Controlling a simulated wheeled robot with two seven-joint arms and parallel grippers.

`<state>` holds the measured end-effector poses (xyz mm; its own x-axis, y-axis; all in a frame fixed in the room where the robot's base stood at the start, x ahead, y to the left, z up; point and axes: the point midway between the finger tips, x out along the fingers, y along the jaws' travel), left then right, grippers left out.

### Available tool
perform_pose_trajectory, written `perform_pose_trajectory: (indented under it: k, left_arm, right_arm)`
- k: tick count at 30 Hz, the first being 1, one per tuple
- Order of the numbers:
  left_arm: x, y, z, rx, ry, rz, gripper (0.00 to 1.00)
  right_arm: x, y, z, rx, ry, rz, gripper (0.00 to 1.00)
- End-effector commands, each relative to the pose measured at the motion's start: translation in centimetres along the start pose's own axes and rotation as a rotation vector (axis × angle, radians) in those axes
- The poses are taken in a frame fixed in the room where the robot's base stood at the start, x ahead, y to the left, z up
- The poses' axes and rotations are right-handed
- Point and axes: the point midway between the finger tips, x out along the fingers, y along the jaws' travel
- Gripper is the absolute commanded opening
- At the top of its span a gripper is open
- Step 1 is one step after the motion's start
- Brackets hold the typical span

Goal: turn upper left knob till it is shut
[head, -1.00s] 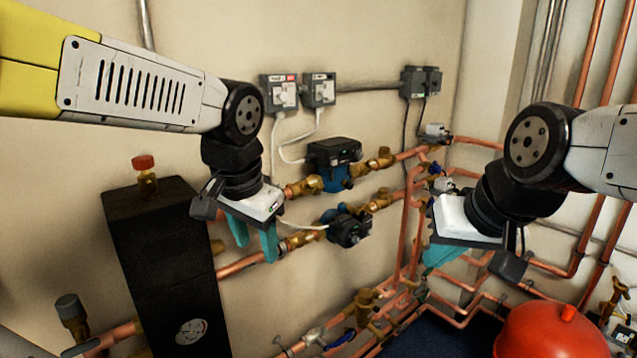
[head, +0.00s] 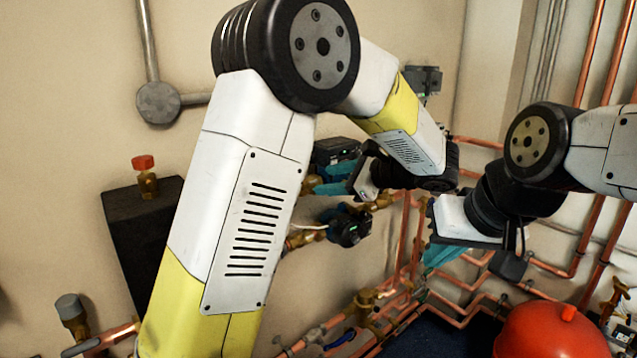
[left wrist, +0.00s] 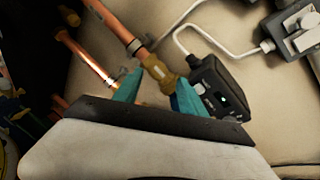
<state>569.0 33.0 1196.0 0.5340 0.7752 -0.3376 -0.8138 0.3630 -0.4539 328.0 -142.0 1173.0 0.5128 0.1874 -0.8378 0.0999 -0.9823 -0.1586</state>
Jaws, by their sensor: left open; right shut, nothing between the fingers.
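The brass valve (left wrist: 160,73) on the copper pipe beside the upper pump (left wrist: 217,88) shows in the left wrist view between the teal fingers of my left gripper (left wrist: 157,88). I cannot tell whether the fingers touch it. In the head view my left gripper (head: 333,179) is open and points left in front of the upper pump (head: 335,152). My left arm mostly hides the valve there, and its knob's angle cannot be read. My right gripper (head: 436,256) is shut and empty, low at the right, in front of the pipes.
The lower pump (head: 345,227) sits just below my left gripper. A black box (head: 140,225) with a red-capped valve (head: 143,164) stands at the left. A red tank (head: 550,332) is at the lower right. Copper pipes (head: 402,235) run behind my grippers.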

Motion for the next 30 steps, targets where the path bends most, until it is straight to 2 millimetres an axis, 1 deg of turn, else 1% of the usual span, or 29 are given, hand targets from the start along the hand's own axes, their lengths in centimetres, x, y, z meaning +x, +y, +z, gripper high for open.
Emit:
perform_pose_trajectory:
  k: [1, 3, 6, 9, 13, 21, 23, 24, 26, 27, 28, 29, 30]
  left_arm:
    - [1.0, 0.1, 0.1, 0.000, -0.002, 0.004, 0.49]
    - [2.1, 0.1, 0.1, -0.001, -0.001, 0.004, 0.49]
    - [3.7, 0.1, 0.1, -0.001, -0.001, 0.004, 0.49]
    - [4.8, 0.1, 0.0, -0.002, 0.001, 0.004, 0.49]
    - [5.6, 0.1, 0.0, -0.002, 0.002, 0.002, 0.49]
    - [5.8, 0.1, 0.0, -0.002, 0.003, 0.002, 0.49]
    - [5.8, 0.1, 0.0, -0.002, 0.003, 0.002, 0.37]
    - [5.8, 0.1, 0.0, -0.002, 0.003, 0.002, 0.29]
    - [5.8, 0.1, 0.0, -0.002, 0.003, 0.002, 0.17]
    - [5.8, 0.1, 0.0, -0.002, 0.003, 0.002, 0.09]
    - [5.8, 0.1, 0.0, -0.002, 0.003, 0.002, 0.03]
    - [5.8, 0.1, 0.0, -0.002, 0.003, 0.002, 0.00]
    - [5.7, 0.1, 0.0, -0.002, 0.003, 0.002, 0.00]
  right_arm:
    - [0.0, 0.0, 0.0, 0.000, 0.000, 0.000, 0.00]
    - [0.0, 0.0, 0.0, 0.000, 0.000, 0.000, 0.00]
    - [0.0, 0.0, 0.0, 0.000, 0.000, 0.000, 0.00]
    - [0.0, 0.0, 0.0, 0.000, 0.000, 0.000, 0.00]
    - [0.0, 0.0, 0.0, 0.000, 0.000, 0.000, 0.00]
    - [0.0, 0.0, 0.0, 0.000, 0.000, 0.000, 0.00]
    - [0.0, 0.0, 0.0, 0.000, 0.000, 0.000, 0.00]
    - [0.0, 0.0, 0.0, 0.000, 0.000, 0.000, 0.00]
    - [0.0, 0.0, 0.0, 0.000, 0.000, 0.000, 0.00]
    - [0.0, 0.0, 0.0, 0.000, 0.000, 0.000, 0.00]
    - [0.0, 0.0, 0.0, 0.000, 0.000, 0.000, 0.00]
    - [0.0, 0.0, 0.0, 0.000, 0.000, 0.000, 0.00]
    - [0.0, 0.0, 0.0, 0.000, 0.000, 0.000, 0.00]
